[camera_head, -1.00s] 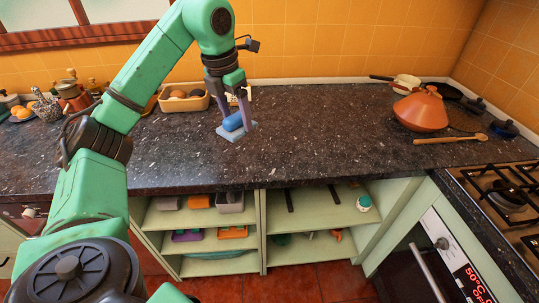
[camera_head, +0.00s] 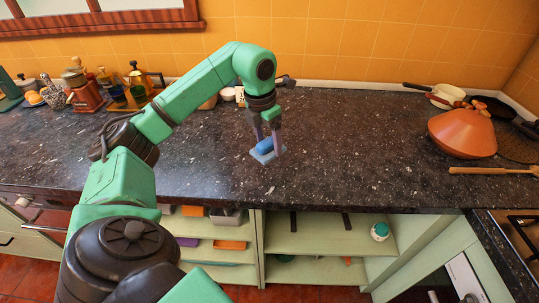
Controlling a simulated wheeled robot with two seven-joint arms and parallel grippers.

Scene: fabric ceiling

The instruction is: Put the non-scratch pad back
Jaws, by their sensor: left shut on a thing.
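The non-scratch pad looks like a small blue pad (camera_head: 266,146) on a flat pale blue-grey base (camera_head: 262,156). It is at the dark speckled countertop (camera_head: 350,150), near the middle of the head view. My left gripper (camera_head: 267,150) points down with its fingers on both sides of the blue pad, shut on it. I cannot tell whether the base touches the counter. My right gripper is not in view.
An orange clay pot (camera_head: 462,134) and a wooden spoon (camera_head: 492,171) are at the right. Jars and a grinder (camera_head: 84,92) stand at the back left. Open green shelves (camera_head: 325,236) lie below the counter.

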